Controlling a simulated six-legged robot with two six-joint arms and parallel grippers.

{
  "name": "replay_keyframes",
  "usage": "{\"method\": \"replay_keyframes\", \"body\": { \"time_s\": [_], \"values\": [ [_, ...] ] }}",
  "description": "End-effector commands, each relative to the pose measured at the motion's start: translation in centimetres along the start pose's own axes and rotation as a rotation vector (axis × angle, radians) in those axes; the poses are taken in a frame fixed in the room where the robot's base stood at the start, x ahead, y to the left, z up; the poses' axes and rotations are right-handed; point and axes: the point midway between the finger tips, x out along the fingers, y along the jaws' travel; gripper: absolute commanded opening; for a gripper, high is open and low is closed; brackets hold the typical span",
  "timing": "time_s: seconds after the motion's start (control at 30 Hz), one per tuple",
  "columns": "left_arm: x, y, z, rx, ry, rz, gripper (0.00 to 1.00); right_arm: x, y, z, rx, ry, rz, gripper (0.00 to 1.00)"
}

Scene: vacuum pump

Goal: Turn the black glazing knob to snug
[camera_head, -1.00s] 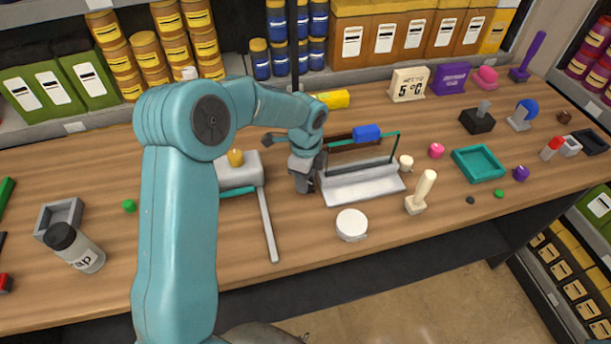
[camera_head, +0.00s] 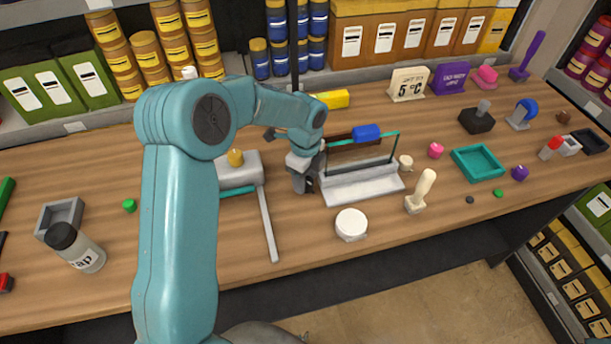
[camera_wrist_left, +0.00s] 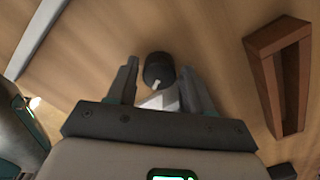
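The black knob (camera_wrist_left: 159,68) shows in the left wrist view, round and dark with a small white mark on its near side. A pale grey part (camera_wrist_left: 161,99) shows just below it in that picture. My left gripper (camera_wrist_left: 159,68) is open, with one finger on each side of the knob. I see narrow gaps, so I cannot tell that either finger touches it. In the head view my left gripper (camera_head: 304,188) points down near the table, at the left end of a light grey stand. The knob is hidden there behind the gripper. My right gripper is not in view.
The grey stand (camera_head: 362,187) with a green frame and blue handle (camera_head: 367,132) is close on the right. A brown wooden frame (camera_wrist_left: 280,75) lies beside the gripper. A white round jar (camera_head: 351,224) stands in front.

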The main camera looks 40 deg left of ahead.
Motion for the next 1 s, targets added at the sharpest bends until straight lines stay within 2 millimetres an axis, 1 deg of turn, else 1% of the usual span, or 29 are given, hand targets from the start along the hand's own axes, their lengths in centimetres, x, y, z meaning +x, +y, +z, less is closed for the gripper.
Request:
{"method": "replay_keyframes", "body": {
  "time_s": [0.27,0.37,0.47,0.8,0.9,1.0],
  "values": [
    [-0.1,0.0,0.0,0.0,0.0,0.0,0.5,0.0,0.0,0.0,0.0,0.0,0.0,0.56],
    [-0.9,-0.1,0.0,0.0,-0.001,-0.004,0.5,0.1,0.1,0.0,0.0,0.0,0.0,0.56],
    [-2.7,-0.1,0.0,-0.001,0.0,-0.006,0.5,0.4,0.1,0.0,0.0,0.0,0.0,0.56],
    [-11.7,-0.1,0.0,-0.001,0.0,-0.007,0.5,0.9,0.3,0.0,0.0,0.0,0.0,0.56],
    [-13.7,0.0,0.0,0.0,0.001,-0.005,0.5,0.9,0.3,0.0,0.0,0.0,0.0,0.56],
    [-15.2,0.0,0.0,0.0,0.001,-0.003,0.5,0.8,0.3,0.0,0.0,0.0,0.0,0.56]
  ]
}}
